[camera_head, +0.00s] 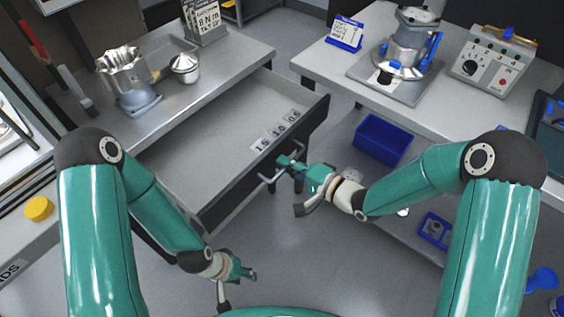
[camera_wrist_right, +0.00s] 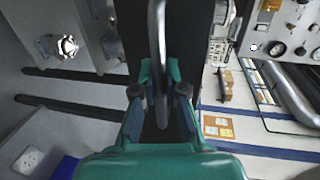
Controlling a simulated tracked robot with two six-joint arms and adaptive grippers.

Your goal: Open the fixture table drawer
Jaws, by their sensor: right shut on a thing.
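The fixture table drawer (camera_head: 206,128) is pulled out from under the left steel table. Its floor is bare apart from small number tags, which read about 15, 10 and 05, near its right side. The drawer handle (camera_head: 270,180) is a metal bar on its dark front. My right gripper (camera_head: 287,163) is at the handle and shut on it. In the right wrist view the handle (camera_wrist_right: 157,40) runs between the fingers of this gripper (camera_wrist_right: 160,95). My left gripper (camera_head: 238,281) hangs low over the floor, away from the drawer; its finger opening is too small to make out.
The left table (camera_head: 235,52) holds a machined housing (camera_head: 128,78) and a small metal part (camera_head: 185,66). The right bench (camera_head: 480,105) carries a housing on a plate and a control box (camera_head: 491,62). A blue bin (camera_head: 381,139) sits on the bench's lower shelf, right of the drawer.

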